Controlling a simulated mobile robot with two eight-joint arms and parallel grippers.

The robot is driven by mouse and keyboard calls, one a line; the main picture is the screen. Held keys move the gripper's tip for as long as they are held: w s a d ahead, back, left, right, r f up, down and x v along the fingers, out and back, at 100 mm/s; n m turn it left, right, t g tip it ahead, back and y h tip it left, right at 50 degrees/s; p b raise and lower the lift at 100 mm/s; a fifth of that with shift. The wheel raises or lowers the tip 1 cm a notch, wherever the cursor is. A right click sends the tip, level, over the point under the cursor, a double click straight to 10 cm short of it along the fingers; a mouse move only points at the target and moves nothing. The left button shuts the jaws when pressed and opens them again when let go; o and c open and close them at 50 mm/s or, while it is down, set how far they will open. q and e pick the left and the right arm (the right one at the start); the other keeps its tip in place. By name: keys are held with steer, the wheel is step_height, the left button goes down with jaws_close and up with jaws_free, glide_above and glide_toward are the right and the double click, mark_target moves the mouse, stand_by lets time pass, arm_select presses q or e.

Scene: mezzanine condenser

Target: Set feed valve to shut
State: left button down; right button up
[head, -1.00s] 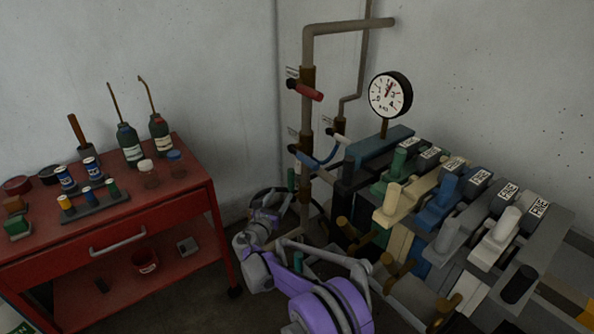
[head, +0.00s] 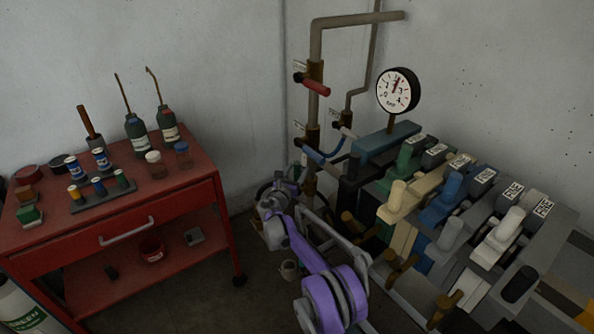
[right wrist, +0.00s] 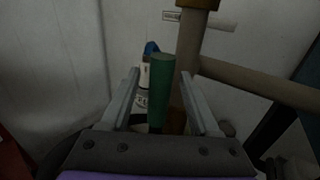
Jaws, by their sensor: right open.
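A brown pipe (head: 316,60) in the corner carries several lever valves, and I cannot read which one is the feed valve. A red lever (head: 316,87) sticks out to the right at the top. A blue lever (head: 313,155) sits lower. In the right wrist view, a green handle (right wrist: 161,85) stands upright between the two fingers of my right gripper (right wrist: 159,98). The fingers are apart, and I see no clear contact with the handle. In the head view my right gripper is at the foot of the pipes, its fingers hard to make out. My left gripper is not in view.
A red cart (head: 180,187) with bottles and small cans stands at left. A bank of coloured levers (head: 450,230) fills the right. A round gauge (head: 398,90) stands behind it.

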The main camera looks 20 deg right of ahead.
jaws_close()
stand_by(0.3)
stand_by(1.1)
